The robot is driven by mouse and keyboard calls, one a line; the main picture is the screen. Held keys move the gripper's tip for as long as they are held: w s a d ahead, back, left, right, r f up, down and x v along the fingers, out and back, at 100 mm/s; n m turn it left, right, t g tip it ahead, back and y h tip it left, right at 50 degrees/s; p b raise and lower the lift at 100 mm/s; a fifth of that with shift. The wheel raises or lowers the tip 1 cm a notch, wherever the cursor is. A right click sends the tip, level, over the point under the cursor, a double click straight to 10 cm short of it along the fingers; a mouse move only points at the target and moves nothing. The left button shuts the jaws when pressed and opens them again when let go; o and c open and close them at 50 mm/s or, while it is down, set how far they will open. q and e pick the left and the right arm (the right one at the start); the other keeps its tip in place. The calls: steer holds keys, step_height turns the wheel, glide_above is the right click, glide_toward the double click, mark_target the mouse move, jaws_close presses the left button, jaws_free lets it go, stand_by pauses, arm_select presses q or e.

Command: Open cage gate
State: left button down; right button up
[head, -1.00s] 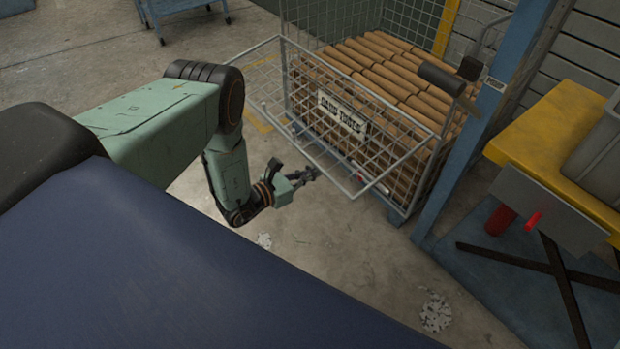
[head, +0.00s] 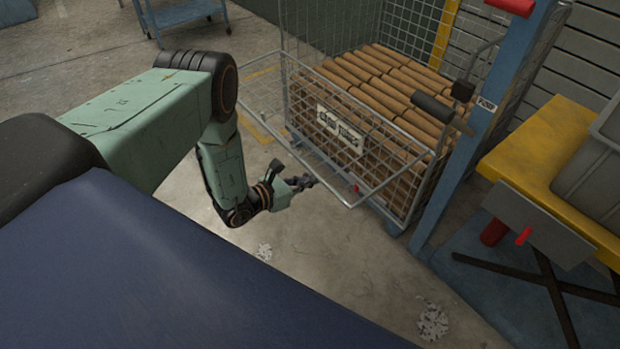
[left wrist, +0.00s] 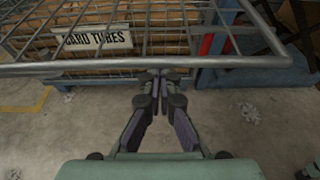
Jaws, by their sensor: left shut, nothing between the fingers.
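The wire cage (head: 412,195) stands right of centre in the head view, filled with brown card tubes (head: 395,85). Its mesh gate (head: 262,108) leans outward from the cage front, with its outer rail towards my left arm. A white sign (head: 340,131) reading card tubes shows through or on the mesh. My left gripper (head: 312,181) is shut and empty, close to the outer rail. In the left wrist view the gate's rail (left wrist: 100,68) crosses just beyond the shut fingertips (left wrist: 158,76); I cannot tell whether they touch. My right gripper is not in view.
A blue post (head: 455,170) with a dark cylinder (head: 440,112) stands at the cage's right. A yellow-topped table (head: 540,150) with a grey bin (head: 598,165) is further right. A blue cart (head: 180,14) is at the back. The concrete floor before the cage is clear except pale scraps (head: 432,322).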

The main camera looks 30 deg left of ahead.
arm_select(q)
steer(key=shift+g+y, duration=0.3)
steer(key=shift+g, duration=0.3)
step_height(320, 180, up, 6)
steer(key=p, duration=0.5)
steer(key=shift+w+r, duration=0.1)
steer(key=shift+w, duration=0.05)
steer(key=shift+r, duration=0.65)
steer(key=shift+f, duration=0.1)
